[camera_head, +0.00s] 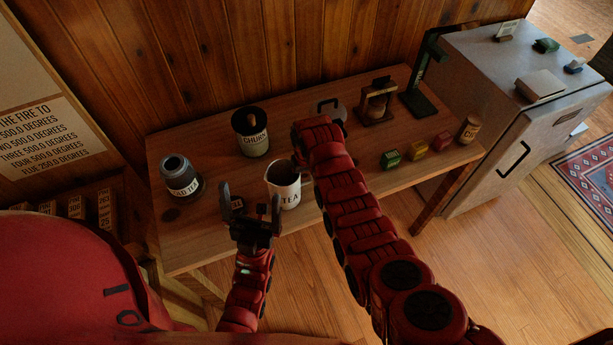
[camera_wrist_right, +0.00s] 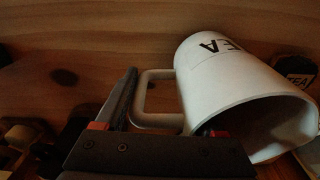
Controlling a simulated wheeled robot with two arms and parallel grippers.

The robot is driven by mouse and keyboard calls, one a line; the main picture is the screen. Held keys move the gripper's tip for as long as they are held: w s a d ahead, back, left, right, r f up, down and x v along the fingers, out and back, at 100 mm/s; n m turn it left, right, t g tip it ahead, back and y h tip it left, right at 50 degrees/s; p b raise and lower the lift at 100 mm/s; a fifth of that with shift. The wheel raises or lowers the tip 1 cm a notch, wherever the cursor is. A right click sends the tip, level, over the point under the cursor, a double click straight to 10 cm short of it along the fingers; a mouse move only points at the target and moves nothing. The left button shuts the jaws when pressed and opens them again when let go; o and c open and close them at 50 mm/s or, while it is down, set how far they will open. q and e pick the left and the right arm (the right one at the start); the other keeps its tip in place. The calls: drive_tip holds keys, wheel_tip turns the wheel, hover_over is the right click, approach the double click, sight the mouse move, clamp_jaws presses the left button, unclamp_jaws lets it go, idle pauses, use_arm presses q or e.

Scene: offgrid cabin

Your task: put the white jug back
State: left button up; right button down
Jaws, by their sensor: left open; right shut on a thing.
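The white jug (camera_head: 284,192), marked TEA, is at the front middle of the wooden table (camera_head: 215,245). It looks upright in the head view; whether it touches the tabletop I cannot tell. My right gripper (camera_head: 300,160) is at the jug's far right side, mostly hidden by my own arm in the head view. In the right wrist view the jug (camera_wrist_right: 220,75) shows its open mouth and its handle (camera_wrist_right: 152,122), and my right gripper (camera_wrist_right: 165,118) is shut on that handle. My left gripper (camera_head: 250,198) is open and empty, just left of the jug.
A grey jar (camera_head: 181,180) stands at the left and a dark CHURN pot (camera_head: 250,140) behind the jug. A wooden-framed item (camera_head: 377,103), a black stand (camera_head: 420,100), small coloured boxes (camera_head: 417,150) and a brown bottle (camera_head: 468,130) are on the right. The front left tabletop is clear.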

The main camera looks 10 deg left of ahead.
drive_tip(key=shift+f, duration=0.35)
drive_tip(key=shift+f, duration=0.1)
drive_tip(key=shift+c, duration=2.2)
unclamp_jaws()
drive_tip(key=shift+f, duration=0.1)
drive_tip(key=o, duration=0.4)
drive_tip(key=shift+o, duration=0.2)
